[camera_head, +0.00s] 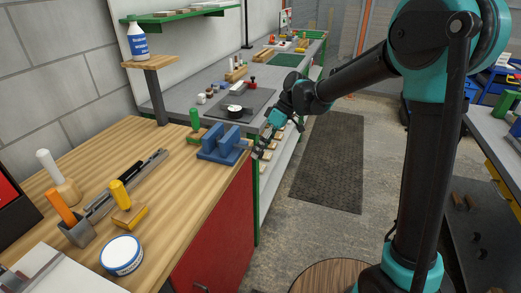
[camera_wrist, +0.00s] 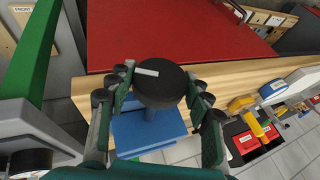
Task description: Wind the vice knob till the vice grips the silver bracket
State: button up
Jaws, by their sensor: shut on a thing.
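The blue vice (camera_head: 218,151) stands at the right edge of the wooden bench, and its blue body (camera_wrist: 150,134) fills the lower middle of the wrist view. The vice knob (camera_wrist: 160,88) is a round black disc with a white mark on its rim. My gripper (camera_head: 260,151) reaches the vice's right side, at the bench edge. In the wrist view its fingers (camera_wrist: 160,76) are closed around the knob from both sides. I cannot make out the silver bracket in either view; whether the jaws touch it is not visible.
On the wooden bench (camera_head: 178,191) stand a green-handled tool (camera_head: 195,123), a yellow-handled tool (camera_head: 122,196), an orange-handled tool (camera_head: 60,207) in a grey holder and a white tub (camera_head: 121,254). A red cabinet front (camera_head: 222,235) lies below the bench edge. The dark floor mat (camera_head: 330,165) is clear.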

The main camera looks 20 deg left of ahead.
jog(key=o, duration=1.2)
jog(key=shift+c, duration=0.2)
jog(key=shift+r, duration=0.1)
jog(key=v, duration=1.2)
